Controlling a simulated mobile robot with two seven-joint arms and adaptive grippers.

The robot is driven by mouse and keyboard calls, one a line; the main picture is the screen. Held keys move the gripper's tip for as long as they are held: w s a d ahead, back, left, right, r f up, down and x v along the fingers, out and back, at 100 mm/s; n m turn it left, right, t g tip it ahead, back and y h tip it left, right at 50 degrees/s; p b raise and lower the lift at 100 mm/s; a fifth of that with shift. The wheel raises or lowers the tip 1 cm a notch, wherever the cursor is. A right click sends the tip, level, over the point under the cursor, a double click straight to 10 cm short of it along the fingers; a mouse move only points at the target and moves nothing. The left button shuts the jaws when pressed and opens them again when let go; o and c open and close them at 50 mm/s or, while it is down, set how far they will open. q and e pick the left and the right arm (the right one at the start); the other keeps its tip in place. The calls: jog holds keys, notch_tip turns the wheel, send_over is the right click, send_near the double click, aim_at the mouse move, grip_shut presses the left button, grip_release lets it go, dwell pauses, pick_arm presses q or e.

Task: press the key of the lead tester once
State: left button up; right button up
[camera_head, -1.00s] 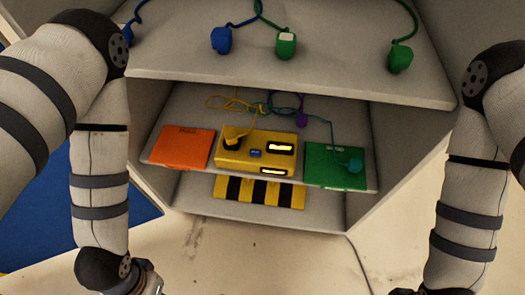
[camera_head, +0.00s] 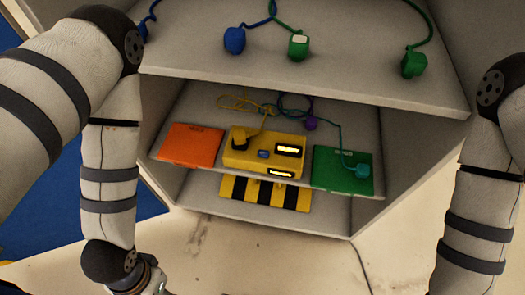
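The yellow box (camera_head: 262,150), which looks like the lead tester, sits on the middle shelf. A small blue key (camera_head: 264,154) is on its face, between a dark plug (camera_head: 240,138) at its left and two lit windows at its right. My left arm comes down at the left of the shelves; the gripper is cut off by the bottom edge, with only its wrist part showing. My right arm comes down at the right edge, and its gripper is out of view. Nothing of mine touches the box.
An orange panel (camera_head: 191,145) lies left of the box and a green panel (camera_head: 342,171) right of it, with a teal plug (camera_head: 362,171) on it. A purple plug (camera_head: 310,123) lies behind. Blue (camera_head: 235,40) and green (camera_head: 299,46) plugs lie on the upper shelf. A striped plate (camera_head: 265,192) is below.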

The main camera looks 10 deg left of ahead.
pick_arm(q)
grip_shut()
dwell(1.1)
